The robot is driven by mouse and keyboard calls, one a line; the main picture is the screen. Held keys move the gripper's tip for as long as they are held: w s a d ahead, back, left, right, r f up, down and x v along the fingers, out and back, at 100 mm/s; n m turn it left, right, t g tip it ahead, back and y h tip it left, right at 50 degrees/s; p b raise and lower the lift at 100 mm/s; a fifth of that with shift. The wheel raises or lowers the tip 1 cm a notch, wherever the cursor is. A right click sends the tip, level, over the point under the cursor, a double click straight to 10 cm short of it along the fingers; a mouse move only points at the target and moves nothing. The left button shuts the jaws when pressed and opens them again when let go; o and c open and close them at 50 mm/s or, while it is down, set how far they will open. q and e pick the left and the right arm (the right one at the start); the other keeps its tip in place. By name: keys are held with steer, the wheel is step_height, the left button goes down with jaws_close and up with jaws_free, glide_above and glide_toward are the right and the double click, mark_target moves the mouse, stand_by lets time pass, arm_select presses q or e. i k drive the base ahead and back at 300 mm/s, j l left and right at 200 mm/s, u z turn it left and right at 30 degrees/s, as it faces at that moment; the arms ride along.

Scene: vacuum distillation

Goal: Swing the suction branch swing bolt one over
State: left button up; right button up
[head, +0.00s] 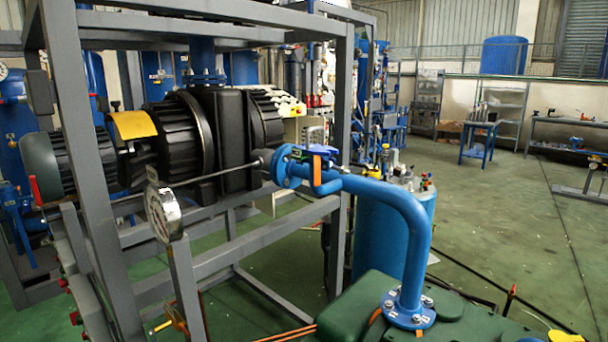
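A blue branch pipe (398,205) bends down from a horizontal run to a bolted flange (407,315) on a green machine body. At its left end is a blue round flange (283,166), joined to a thin grey pipe. A dark blue fitting (316,152) with an orange lever (319,178) sits beside that flange. Several bolts and small white tags show on the lower flange. Which small part is swing bolt one, and how it is turned, is too small to tell. Neither of my grippers is in view.
A grey steel frame (185,262) surrounds a black ribbed machine (180,130) on the left. A round gauge (164,212) stands on a post in front. Open green floor (500,215) lies to the right, with a blue table (479,140) farther back.

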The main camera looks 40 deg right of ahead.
mark_target(332, 166)
steer(key=z, duration=1.65)
